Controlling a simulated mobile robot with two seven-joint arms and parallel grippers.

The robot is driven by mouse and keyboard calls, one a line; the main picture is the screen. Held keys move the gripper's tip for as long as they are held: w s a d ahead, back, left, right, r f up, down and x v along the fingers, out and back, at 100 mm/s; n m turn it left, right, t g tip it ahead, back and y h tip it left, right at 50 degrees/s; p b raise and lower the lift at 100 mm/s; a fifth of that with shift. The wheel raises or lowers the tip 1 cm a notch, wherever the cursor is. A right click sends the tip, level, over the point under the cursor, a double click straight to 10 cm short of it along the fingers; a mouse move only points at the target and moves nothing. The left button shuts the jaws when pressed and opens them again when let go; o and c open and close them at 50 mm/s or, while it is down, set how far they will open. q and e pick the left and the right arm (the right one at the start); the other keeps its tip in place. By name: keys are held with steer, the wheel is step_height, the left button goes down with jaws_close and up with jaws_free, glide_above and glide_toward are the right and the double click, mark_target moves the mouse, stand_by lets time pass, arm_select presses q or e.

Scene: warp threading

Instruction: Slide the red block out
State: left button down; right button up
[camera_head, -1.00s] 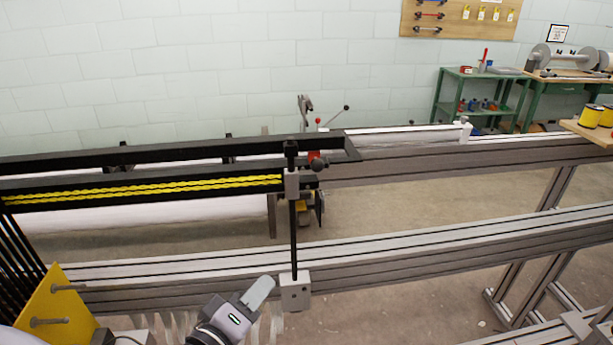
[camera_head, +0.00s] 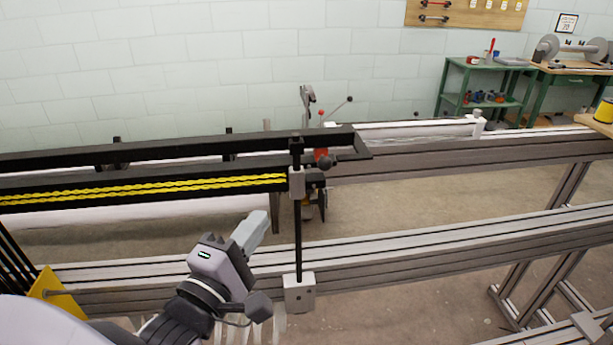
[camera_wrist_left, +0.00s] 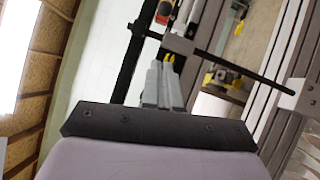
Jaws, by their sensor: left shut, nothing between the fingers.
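The red block (camera_head: 321,155) is small and sits at the right end of the black frame (camera_head: 240,142), beside a dark round knob (camera_head: 327,163). Part of it is hidden by the knob and the black post (camera_head: 298,225). My left gripper (camera_head: 259,221) is shut and empty, pointing up and to the right, below the yellow-lined bar and left of the post. It is apart from the red block. My right gripper is not in view.
Grey metal rails (camera_head: 430,238) run across in front. The black post stands in a grey clamp (camera_head: 299,292) on the lower rail. A yellow plate (camera_head: 55,292) is at the lower left. A green shelf (camera_head: 482,88) stands at the back right.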

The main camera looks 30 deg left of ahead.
arm_select(q)
steer(key=p, duration=0.2)
glide_toward(323, 158)
steer(key=w+a, duration=0.2)
steer(key=a, duration=0.1)
steer(key=w+a+f, duration=0.1)
steer(key=shift+a+f, duration=0.1)
steer(key=shift+a, duration=0.1)
steer(key=shift+w+d+r, duration=0.2)
steer(key=shift+w+d, duration=0.6)
steer(key=shift+w, duration=0.05)
steer(key=shift+w+d+p, duration=0.35)
steer(key=shift+w+d, duration=0.15)
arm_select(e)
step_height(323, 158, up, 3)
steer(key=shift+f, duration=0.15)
arm_select(q)
steer(key=shift+w, duration=0.1)
